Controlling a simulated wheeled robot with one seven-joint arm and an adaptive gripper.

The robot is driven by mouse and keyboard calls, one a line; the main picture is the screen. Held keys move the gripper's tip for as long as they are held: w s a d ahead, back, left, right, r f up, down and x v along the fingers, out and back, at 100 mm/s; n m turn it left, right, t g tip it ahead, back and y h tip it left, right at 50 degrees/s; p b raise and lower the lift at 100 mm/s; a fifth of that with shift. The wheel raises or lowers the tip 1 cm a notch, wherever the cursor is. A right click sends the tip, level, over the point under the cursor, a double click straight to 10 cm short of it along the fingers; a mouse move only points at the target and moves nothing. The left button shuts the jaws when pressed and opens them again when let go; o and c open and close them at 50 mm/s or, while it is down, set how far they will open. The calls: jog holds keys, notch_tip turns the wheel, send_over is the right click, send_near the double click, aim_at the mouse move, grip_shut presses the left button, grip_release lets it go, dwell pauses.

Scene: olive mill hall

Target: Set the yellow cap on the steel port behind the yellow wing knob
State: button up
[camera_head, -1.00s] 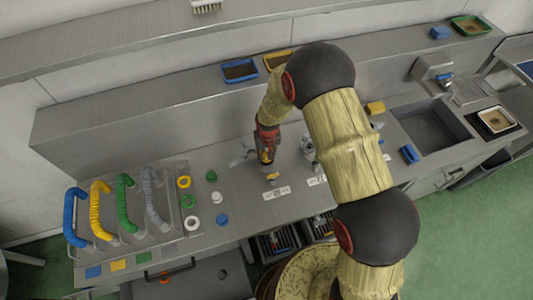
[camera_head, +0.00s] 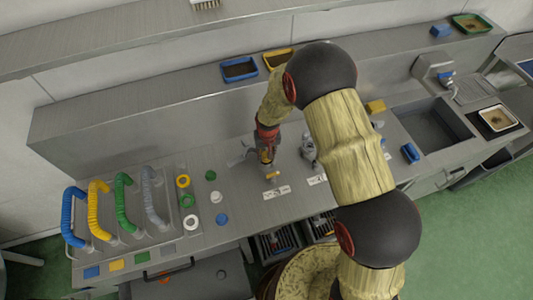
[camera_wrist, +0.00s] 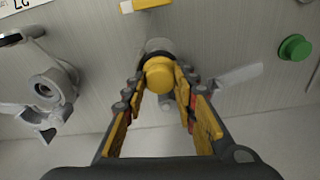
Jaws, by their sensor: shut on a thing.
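The yellow cap (camera_wrist: 159,74) is between the fingertips of my gripper (camera_wrist: 160,88) in the wrist view, and the gripper is shut on it. A steel port (camera_wrist: 158,45) shows just beyond the cap, partly hidden by it. I cannot tell whether cap and port touch. The yellow wing knob (camera_wrist: 146,4) is at the top edge of the wrist view. In the head view the knob (camera_head: 272,175) stands just in front of my gripper (camera_head: 266,160), whose fingertips are too small to make out; the port is hidden there.
A second steel fitting (camera_wrist: 46,88) with a lever stands left of the gripper in the wrist view, and a green cap (camera_wrist: 295,47) lies right. In the head view, coloured caps and rings, like a blue cap (camera_head: 222,219), sit left. My arm hides part of the bench.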

jog(key=shift+f, duration=0.15)
dwell(0.4)
jog(key=o, duration=1.2)
jog(key=shift+c, duration=0.2)
jog(key=shift+o, duration=0.5)
jog(key=o, duration=0.4)
jog(key=shift+c, duration=0.2)
jog(key=shift+o, duration=0.6)
jog(key=shift+r+p, duration=1.9)
jog(key=shift+r, duration=2.7)
jog(key=shift+f, duration=0.1)
